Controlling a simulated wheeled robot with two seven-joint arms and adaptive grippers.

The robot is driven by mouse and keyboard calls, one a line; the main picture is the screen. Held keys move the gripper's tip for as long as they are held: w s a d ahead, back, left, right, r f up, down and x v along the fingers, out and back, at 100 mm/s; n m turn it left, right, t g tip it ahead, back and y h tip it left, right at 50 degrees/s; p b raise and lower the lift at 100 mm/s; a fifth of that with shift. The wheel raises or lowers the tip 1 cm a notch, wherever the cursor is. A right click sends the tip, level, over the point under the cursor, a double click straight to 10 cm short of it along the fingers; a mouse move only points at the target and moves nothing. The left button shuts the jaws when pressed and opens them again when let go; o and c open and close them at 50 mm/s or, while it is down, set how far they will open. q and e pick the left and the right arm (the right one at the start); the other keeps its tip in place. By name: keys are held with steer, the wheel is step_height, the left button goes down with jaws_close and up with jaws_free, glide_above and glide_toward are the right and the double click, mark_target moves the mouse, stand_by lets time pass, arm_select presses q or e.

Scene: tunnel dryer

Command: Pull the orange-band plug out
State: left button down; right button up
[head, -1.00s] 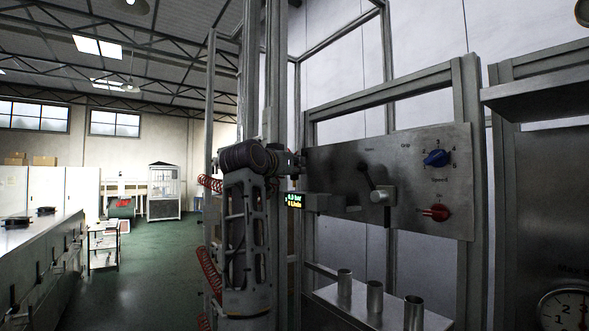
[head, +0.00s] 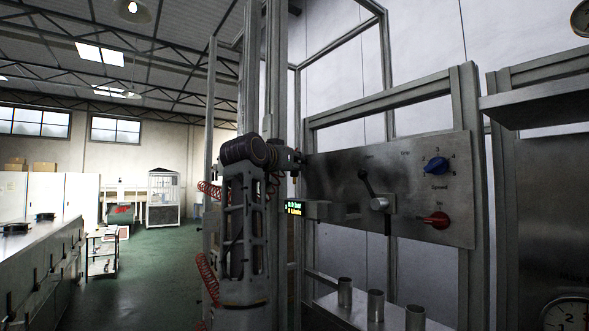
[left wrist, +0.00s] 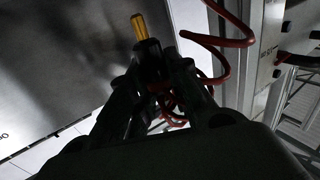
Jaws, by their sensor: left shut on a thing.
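My left gripper (head: 287,158) shows small in the head view, beside a metal upright and just above a small lit display. In the left wrist view my left gripper (left wrist: 155,85) is shut on a dark plug (left wrist: 150,55) with a bare brass-yellow tip (left wrist: 138,27). The tip points up and slightly left, apart from any socket in that view. A red coiled hose shows behind the fingers. I cannot make out an orange band; the fingers hide part of the plug. My right gripper is not in view.
A steel panel (head: 400,190) with a lever, a blue knob (head: 436,165) and a red knob (head: 437,220) stands right of my arm. The lit display box (head: 305,209) is close below the gripper. Metal cups (head: 375,305) stand on a shelf. A grey block with dark ports (left wrist: 280,40) is at right.

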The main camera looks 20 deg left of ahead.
arm_select(q)
steer(key=shift+r, duration=0.7)
steer(key=shift+s+r, duration=0.1)
